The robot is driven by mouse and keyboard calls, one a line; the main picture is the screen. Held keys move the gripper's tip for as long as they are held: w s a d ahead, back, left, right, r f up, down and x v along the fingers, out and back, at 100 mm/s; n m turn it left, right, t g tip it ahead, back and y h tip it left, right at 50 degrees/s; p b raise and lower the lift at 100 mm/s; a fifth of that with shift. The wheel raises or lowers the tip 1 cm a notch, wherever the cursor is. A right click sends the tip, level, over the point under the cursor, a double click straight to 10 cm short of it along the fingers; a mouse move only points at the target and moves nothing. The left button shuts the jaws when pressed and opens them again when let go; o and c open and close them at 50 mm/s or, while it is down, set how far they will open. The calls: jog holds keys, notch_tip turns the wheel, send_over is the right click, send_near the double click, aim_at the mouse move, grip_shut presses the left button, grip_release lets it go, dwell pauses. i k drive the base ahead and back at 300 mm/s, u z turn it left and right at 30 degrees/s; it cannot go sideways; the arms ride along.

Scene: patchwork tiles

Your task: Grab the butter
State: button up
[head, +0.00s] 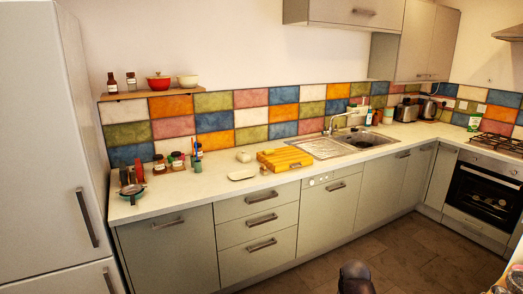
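I cannot make out any butter for sure in the head view. A small pale dish (242,175) lies flat on the worktop near its front edge, and I cannot tell what, if anything, is in it. A rounded whitish thing (243,156) sits behind it, too small to name. The tall grey fridge-like cabinet (40,150) at the left is shut, so its inside is hidden. My gripper does not show. A dark rounded shape at the bottom middle may be part of my arm.
The long pale worktop (210,185) holds jars (178,161) at the left, a yellow board (285,158) and a sink (362,140). A shelf (130,96) bears a red pot (158,82). An oven (485,190) stands right. The brown floor (400,260) in front looks clear.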

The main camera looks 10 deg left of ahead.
aim_at(269, 151)
jog(key=z, duration=0.05)
jog(key=i, duration=2.7)
jog(key=u, duration=2.1)
jog(key=i, duration=0.3)
jog(key=z, duration=0.5)
